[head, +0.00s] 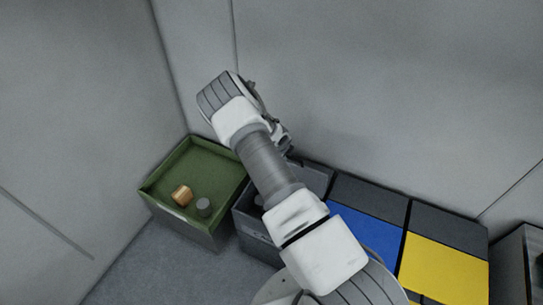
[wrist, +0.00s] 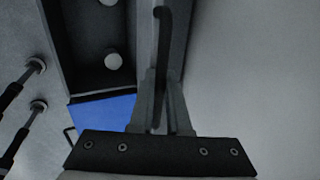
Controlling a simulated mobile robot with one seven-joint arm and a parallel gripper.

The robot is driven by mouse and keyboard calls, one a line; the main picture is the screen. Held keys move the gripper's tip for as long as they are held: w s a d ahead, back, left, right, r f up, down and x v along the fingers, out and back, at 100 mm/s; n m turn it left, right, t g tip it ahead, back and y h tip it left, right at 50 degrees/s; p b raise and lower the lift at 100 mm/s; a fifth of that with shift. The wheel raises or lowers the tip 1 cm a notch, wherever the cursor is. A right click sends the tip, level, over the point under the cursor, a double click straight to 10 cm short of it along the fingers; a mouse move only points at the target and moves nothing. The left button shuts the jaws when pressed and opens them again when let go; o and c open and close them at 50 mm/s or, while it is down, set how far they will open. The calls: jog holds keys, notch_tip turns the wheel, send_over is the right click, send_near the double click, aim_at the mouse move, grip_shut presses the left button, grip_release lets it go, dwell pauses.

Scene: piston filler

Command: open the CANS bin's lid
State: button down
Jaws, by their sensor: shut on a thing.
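My gripper (wrist: 163,90) is shut on a thin dark strip with a hooked end (wrist: 161,45), which looks like a lid edge or handle seen edge-on. In the head view the gripper (head: 284,142) is mostly hidden behind my own wrist, near the back wall. Below it stands a grey bin (head: 262,232), left of the blue-lidded bin. Its top is open and my arm hides part of it. The wrist view shows a dark recess (wrist: 75,40) with two pale round things in it. No label is readable, so I cannot confirm which is the CANS bin.
A green-lined tray box (head: 160,177) stands at left, holding a copper-coloured can (head: 182,194) and a grey one (head: 203,206). Bins with blue (head: 367,229) and yellow (head: 445,268) fronts to their lids stand at right, shut. The wall is close behind.

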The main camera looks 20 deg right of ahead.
jog(key=w+d+g+y+b, duration=0.1)
jog(key=w+d+b, duration=0.3)
jog(key=w+d, duration=0.3)
jog(key=shift+w+d+r, duration=0.25)
jog(key=shift+w, duration=0.15)
dwell(0.4)
jog(key=c, duration=0.9)
grip_release()
jog(key=shift+s, duration=0.1)
